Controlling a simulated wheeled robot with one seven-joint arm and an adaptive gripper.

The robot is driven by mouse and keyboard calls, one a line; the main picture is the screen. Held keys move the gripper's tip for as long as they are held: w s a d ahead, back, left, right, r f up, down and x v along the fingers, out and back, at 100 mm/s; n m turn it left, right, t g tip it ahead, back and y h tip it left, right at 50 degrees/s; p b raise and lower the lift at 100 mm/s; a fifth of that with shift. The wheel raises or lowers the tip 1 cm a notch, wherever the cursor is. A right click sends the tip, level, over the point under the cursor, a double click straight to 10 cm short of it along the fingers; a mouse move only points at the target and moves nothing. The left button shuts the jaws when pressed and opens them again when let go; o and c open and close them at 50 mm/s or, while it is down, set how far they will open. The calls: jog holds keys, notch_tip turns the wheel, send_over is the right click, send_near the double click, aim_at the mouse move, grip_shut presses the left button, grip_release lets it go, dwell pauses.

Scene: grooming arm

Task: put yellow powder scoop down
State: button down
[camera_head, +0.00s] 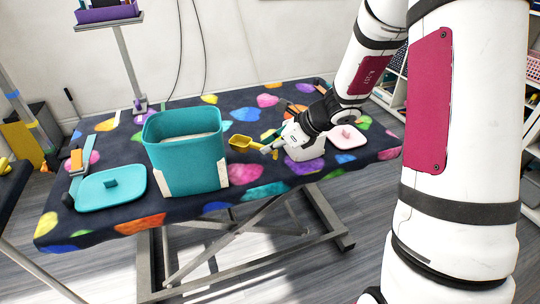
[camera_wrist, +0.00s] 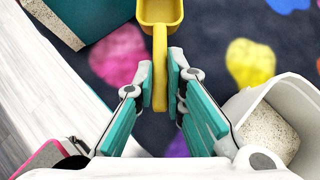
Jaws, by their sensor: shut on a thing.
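The yellow powder scoop (camera_head: 240,143) is beside the right side of the teal bin in the head view. In the wrist view the scoop (camera_wrist: 160,12) points away from me, its handle between my fingers. My gripper (camera_wrist: 160,82) is shut on the handle, with a teal-lined finger on each side. In the head view my gripper (camera_head: 268,147) is low over the patterned table (camera_head: 230,204). Whether the scoop touches the table cannot be told. The scoop's bowl looks empty in the wrist view.
The teal bin (camera_head: 186,165) with pale powder stands left of the scoop, its lid (camera_head: 111,187) flat further left. A pink lid (camera_head: 346,136) lies right. Cloth before the scoop is clear.

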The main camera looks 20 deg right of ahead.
jog(key=shift+f+b, duration=0.65)
jog(key=shift+f, duration=1.15)
jog(key=shift+f, duration=0.1)
jog(key=c, duration=2)
grip_release()
jog(key=shift+o, duration=0.4)
